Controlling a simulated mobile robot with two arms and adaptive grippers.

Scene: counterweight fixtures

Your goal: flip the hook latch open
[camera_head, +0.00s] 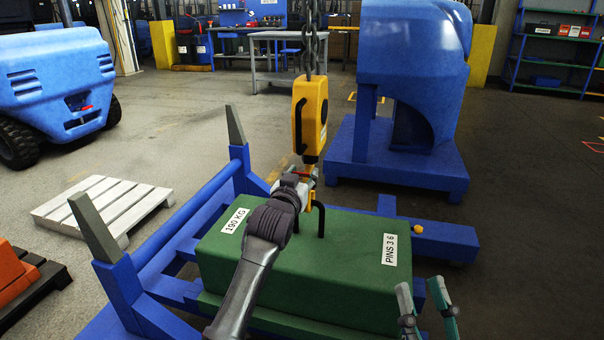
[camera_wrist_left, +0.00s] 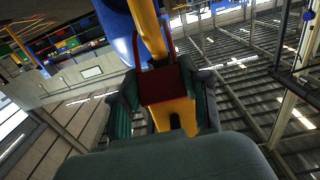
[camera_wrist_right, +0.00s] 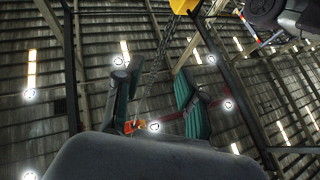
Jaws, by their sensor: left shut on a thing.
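A yellow hoist block (camera_head: 310,115) hangs on a chain above the green counterweight (camera_head: 300,255). Its yellow hook is mostly hidden behind my left gripper in the head view and shows in the left wrist view (camera_wrist_left: 149,30). The red hook latch (camera_wrist_left: 165,82) lies between my left fingers in the left wrist view, against the hook. My left gripper (camera_head: 306,182) is shut on the latch, just below the block. A black lifting handle (camera_head: 321,220) stands on the counterweight beside it. My right gripper (camera_head: 428,300) is open and empty at the counterweight's right front; its fingers also show in the right wrist view (camera_wrist_right: 158,100).
The counterweight rests in a blue frame (camera_head: 180,225) with two upright grey-tipped posts (camera_head: 95,228). A large blue machine (camera_head: 415,60) stands behind on the right. A pallet (camera_head: 103,208) and a blue vehicle (camera_head: 50,75) are at left. The floor at far right is clear.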

